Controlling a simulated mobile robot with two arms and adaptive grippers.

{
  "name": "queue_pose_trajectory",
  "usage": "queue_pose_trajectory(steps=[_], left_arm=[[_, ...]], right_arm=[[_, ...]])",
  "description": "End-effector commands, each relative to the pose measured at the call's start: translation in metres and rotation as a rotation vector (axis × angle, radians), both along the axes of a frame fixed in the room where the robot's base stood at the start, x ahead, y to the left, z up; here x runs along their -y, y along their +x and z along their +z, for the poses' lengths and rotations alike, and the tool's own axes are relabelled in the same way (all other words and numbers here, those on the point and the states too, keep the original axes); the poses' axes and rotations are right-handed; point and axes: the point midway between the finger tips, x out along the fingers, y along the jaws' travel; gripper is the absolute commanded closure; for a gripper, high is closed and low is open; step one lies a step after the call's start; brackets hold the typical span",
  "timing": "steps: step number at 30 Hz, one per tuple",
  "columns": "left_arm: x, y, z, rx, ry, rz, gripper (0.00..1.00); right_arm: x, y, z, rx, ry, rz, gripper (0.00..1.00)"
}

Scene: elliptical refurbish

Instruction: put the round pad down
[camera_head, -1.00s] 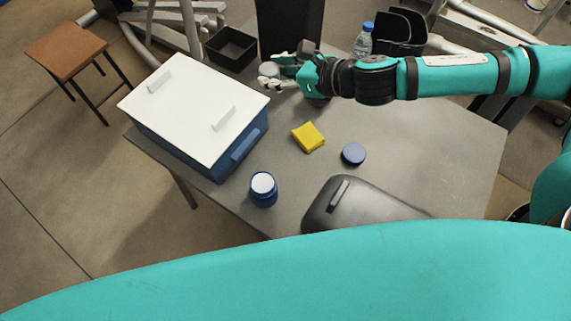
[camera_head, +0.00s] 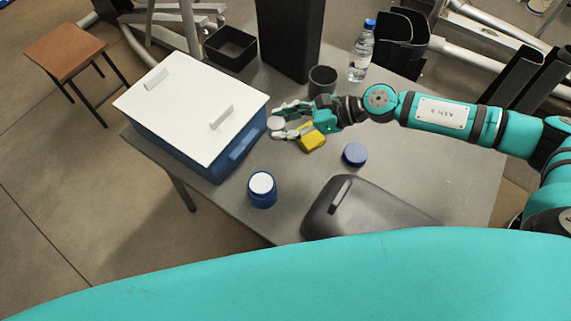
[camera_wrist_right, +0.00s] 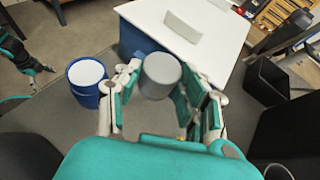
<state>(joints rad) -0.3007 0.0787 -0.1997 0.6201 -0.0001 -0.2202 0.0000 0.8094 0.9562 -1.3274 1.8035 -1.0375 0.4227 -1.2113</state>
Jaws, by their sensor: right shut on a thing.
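The round pad (camera_head: 275,122) is a small grey disc between the fingertips of my right gripper (camera_head: 284,123). In the right wrist view the pad (camera_wrist_right: 161,75) is gripped from both sides by the fingers. My right gripper is shut on it, over the table between the white-lidded blue box and the yellow sponge. A blue jar with a white round top (camera_head: 262,187) stands in front of it, apart from the pad; it also shows in the right wrist view (camera_wrist_right: 87,80). My left gripper (camera_wrist_right: 42,70) shows small at the left of the wrist view; its opening is unclear.
The blue box with a white lid (camera_head: 190,107) is left of my right gripper. A yellow sponge (camera_head: 313,141), a blue disc (camera_head: 355,154) and a dark case (camera_head: 365,212) lie to the right. A grey cup (camera_head: 322,79) and a bottle (camera_head: 361,52) stand behind.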

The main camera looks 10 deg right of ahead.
Motion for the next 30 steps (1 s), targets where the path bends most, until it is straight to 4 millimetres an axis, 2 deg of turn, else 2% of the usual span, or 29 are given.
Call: queue_pose_trajectory(steps=[1, 6, 15, 20, 27, 30], left_arm=[[-0.001, 0.000, -0.003, 0.000, 0.001, 0.001, 0.04], [-0.002, 0.000, -0.006, -0.001, 0.002, 0.001, 0.04], [-0.002, 0.000, -0.005, -0.001, 0.002, 0.001, 0.04], [-0.002, 0.000, -0.006, -0.001, 0.002, 0.000, 0.04], [-0.001, 0.000, -0.007, 0.000, 0.002, -0.001, 0.04], [-0.001, 0.000, -0.007, 0.000, 0.001, -0.001, 0.04]], right_arm=[[0.004, -0.004, -0.012, -0.008, 0.002, 0.018, 0.82], [0.015, -0.012, -0.032, -0.003, 0.001, 0.080, 0.82], [0.016, -0.014, -0.083, -0.002, 0.003, 0.094, 0.82], [0.016, -0.014, -0.098, -0.001, 0.002, 0.093, 0.82], [0.016, -0.014, -0.129, -0.001, 0.002, 0.093, 0.82], [0.016, -0.014, -0.132, 0.001, 0.002, 0.093, 0.82]])
